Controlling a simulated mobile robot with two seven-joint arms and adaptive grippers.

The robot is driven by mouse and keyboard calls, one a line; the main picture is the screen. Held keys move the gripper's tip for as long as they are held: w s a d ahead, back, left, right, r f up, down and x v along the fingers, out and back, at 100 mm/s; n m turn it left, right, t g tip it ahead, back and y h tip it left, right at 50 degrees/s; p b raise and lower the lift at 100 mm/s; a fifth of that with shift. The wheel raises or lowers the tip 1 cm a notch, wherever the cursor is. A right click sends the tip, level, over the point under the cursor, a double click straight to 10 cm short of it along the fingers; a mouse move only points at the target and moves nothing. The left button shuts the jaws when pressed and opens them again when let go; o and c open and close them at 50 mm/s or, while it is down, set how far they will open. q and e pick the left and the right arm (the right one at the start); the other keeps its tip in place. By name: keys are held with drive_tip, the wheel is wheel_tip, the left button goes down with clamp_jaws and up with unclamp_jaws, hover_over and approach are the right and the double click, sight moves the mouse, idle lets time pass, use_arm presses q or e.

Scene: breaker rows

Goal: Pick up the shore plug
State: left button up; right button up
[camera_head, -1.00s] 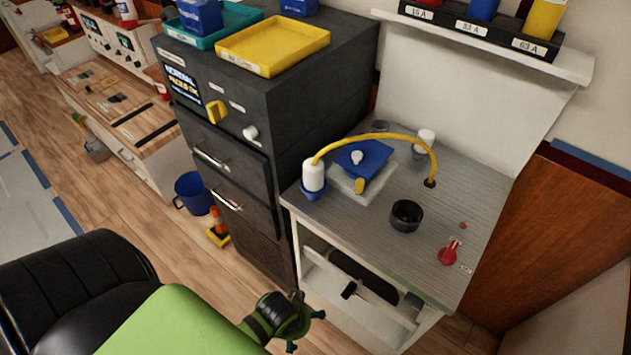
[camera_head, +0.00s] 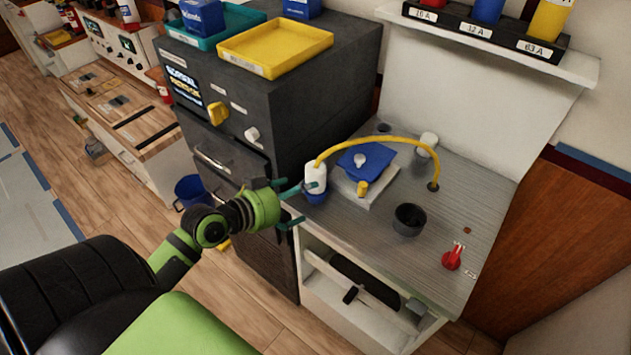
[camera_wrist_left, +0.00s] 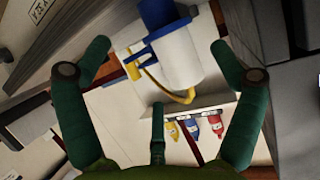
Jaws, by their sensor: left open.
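The shore plug (camera_head: 316,178) is a white cylinder with a blue lower end. It stands upright at the left edge of the grey worktop (camera_head: 460,205), with a yellow cable (camera_head: 375,138) arching from its top to a hole in the worktop. My left gripper (camera_head: 294,204) is open, with its teal fingers just left of the plug. In the left wrist view the plug (camera_wrist_left: 182,58) shows ahead, in the gap between the spread fingers. I cannot tell whether any finger touches it. My right gripper is not in view.
A blue-lidded box (camera_head: 366,160) stands close right of the plug. A black cup (camera_head: 408,219) and a red key-like switch (camera_head: 453,257) are farther right. A dark cabinet (camera_head: 290,90) with a yellow tray (camera_head: 272,50) rises behind. The worktop's front right is mostly clear.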

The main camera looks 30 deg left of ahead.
use_arm(q)
drive_tip(key=x, duration=0.2)
drive_tip(key=r+p+x, duration=0.1)
drive_tip(key=x, duration=0.1)
drive_tip(key=p+x, duration=0.1)
drive_tip(key=x, duration=0.1)
drive_tip(key=shift+w+r, duration=0.15)
drive_tip(key=shift+w, duration=0.25)
drive_tip(key=shift+w+d+f, duration=0.1)
drive_tip(key=shift+w+f, duration=0.15)
drive_tip(key=shift+w, duration=0.05)
drive_tip(key=c, duration=1.7)
drive_tip(key=shift+r, duration=0.1)
